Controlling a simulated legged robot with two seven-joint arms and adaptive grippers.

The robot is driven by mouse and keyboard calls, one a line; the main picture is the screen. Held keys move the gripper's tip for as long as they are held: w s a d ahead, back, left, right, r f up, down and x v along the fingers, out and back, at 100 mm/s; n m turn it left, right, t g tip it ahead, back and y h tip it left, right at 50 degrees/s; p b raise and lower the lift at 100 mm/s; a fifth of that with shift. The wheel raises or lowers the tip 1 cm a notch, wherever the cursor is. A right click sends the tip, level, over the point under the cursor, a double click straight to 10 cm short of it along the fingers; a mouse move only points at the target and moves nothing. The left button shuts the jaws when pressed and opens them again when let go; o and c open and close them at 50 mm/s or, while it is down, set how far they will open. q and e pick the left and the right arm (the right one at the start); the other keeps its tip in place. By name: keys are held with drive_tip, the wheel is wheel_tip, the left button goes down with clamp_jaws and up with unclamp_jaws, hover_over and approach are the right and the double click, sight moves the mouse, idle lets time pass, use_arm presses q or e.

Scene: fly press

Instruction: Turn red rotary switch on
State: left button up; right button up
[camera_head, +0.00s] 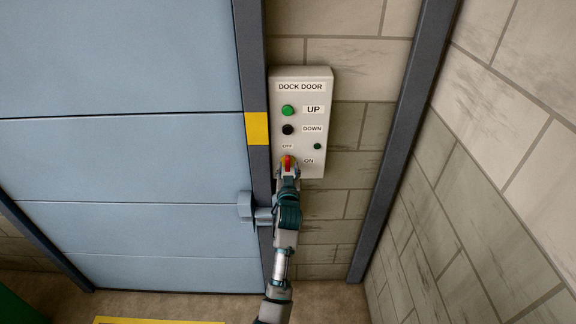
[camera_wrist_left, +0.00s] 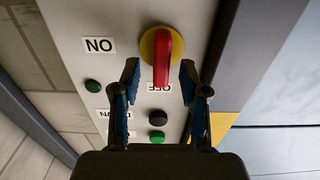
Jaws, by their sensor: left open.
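The red rotary switch (camera_head: 287,162) sits low on the white dock door control box (camera_head: 319,93), between the OFF and ON labels. In the left wrist view the red handle (camera_wrist_left: 162,58) stands on a round yellow base (camera_wrist_left: 147,46), and its near end points toward the OFF label. My left gripper (camera_head: 287,170) is at the switch. In the left wrist view its open fingers (camera_wrist_left: 159,78) are on either side of the red handle, with visible gaps. I cannot tell how deep the fingers reach along the handle. My right gripper is not in view.
The box also has a green UP button (camera_head: 288,110), a black DOWN button (camera_head: 288,130) and a small green light (camera_head: 318,146). A dark door post (camera_head: 252,70) stands close on the left, beside the blue door (camera_head: 120,170). A dark pillar (camera_head: 405,120) stands right.

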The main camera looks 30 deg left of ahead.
use_arm(q)
drive_tip(key=shift+x, duration=0.95)
clamp_jaws()
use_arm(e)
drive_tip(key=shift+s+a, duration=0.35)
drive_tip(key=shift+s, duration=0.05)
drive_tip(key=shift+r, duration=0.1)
